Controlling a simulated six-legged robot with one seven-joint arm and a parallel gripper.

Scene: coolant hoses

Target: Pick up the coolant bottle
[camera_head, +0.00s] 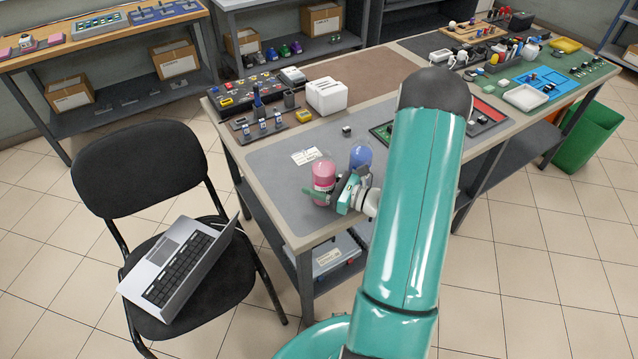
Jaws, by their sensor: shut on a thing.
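A clear bottle with pink liquid and a pale label (323,172) is near the front left corner of the grey-topped workbench (272,165). My gripper (326,196) is shut on the lower part of this pink bottle, with its fingers around it. The bottle looks upright; its base is partly hidden by the fingers, and I cannot tell whether it touches the bench. A second clear bottle with blue liquid (360,156) stands just behind and to the right, partly hidden by my gripper.
A white card (305,156) and a small dark cube (346,131) lie on the mat nearby. A white box (326,96) and a tool rack (270,125) stand behind. A chair with a laptop (180,263) is left of the bench. My arm hides the bench's middle.

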